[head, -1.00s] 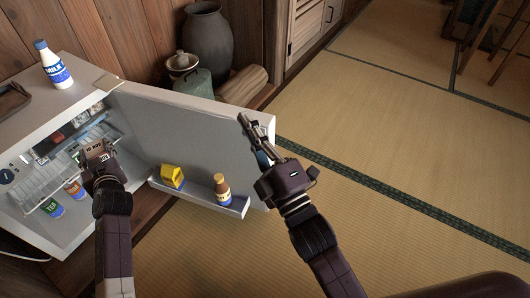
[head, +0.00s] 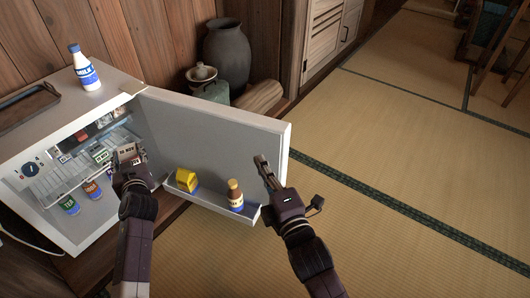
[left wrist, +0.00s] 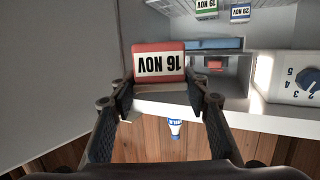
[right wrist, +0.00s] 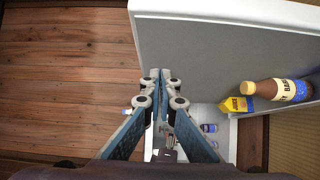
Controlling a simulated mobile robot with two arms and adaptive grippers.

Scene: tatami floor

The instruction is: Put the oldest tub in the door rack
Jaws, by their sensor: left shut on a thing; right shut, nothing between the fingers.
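My left gripper (left wrist: 158,90) is shut on a tub (left wrist: 158,65) with a red edge and a white "16 NOV" label. In the head view this tub (head: 127,153) is held at the open front of the small fridge. Other dated tubs stay inside, including a green-labelled one (left wrist: 206,8) and a blue-labelled one (left wrist: 240,13) in the left wrist view. The door rack (head: 247,216) is low on the inside of the open door (head: 215,135). My right gripper (head: 261,162) is shut and empty in front of the door's free edge; it also shows in the right wrist view (right wrist: 160,75).
The rack holds a yellow juice carton (head: 187,180) at its inner end and a brown bottle (head: 235,195) nearer its outer end, with a gap between. A milk bottle (head: 84,70) and a tray (head: 28,106) stand on the fridge. Drink bottles stand low inside.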

